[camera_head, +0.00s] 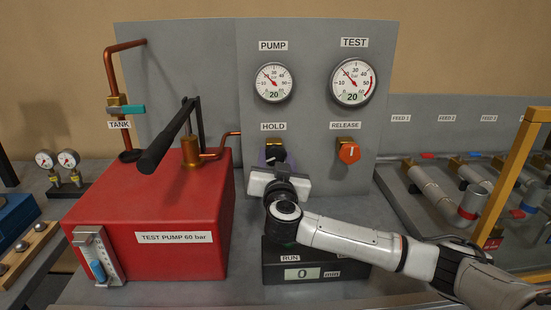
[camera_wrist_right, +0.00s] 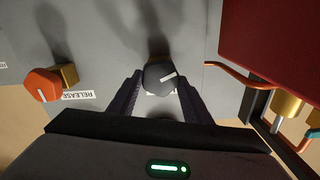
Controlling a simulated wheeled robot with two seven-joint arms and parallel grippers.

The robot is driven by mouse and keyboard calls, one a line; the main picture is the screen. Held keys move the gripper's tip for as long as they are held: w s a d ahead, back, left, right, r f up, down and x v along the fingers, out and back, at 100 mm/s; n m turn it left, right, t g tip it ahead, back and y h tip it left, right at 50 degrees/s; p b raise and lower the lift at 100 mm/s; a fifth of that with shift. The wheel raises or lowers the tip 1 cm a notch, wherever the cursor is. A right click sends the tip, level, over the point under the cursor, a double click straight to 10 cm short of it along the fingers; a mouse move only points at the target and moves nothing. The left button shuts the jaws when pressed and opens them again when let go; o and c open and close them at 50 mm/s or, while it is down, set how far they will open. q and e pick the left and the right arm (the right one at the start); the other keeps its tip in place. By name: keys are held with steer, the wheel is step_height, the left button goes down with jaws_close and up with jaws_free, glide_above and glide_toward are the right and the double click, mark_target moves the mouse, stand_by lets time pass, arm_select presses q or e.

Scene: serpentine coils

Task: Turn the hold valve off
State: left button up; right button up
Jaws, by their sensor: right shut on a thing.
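The hold valve knob (camera_head: 276,152) is dark with a white pointer line, on the grey panel under the HOLD label (camera_head: 273,127). My right gripper (camera_head: 274,160) is in front of it and partly covers it. In the right wrist view the black knob (camera_wrist_right: 158,78) sits between the two fingers of the right gripper (camera_wrist_right: 160,88), which is shut on it. Its white line is tilted there. My left gripper is not in view.
The orange release knob (camera_head: 348,151) is to the right on the same panel. The pump gauge (camera_head: 273,82) and test gauge (camera_head: 353,82) both show 20. The red test pump (camera_head: 150,225) with its black lever (camera_head: 168,137) stands close on the left.

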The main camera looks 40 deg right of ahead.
steer(key=m, duration=0.6)
steer(key=shift+f, duration=0.2)
steer(key=m, duration=0.5)
steer(key=shift+s+d+f+m, duration=0.1)
steer(key=shift+m, duration=0.2)
steer(key=m, duration=0.5)
steer(key=shift+f, duration=0.1)
steer(key=m, duration=0.6)
steer(key=o, duration=1.1)
steer(key=shift+c, duration=0.2)
steer(key=v, duration=1)
steer(key=shift+s+b, duration=0.15)
steer(key=shift+b, duration=0.25)
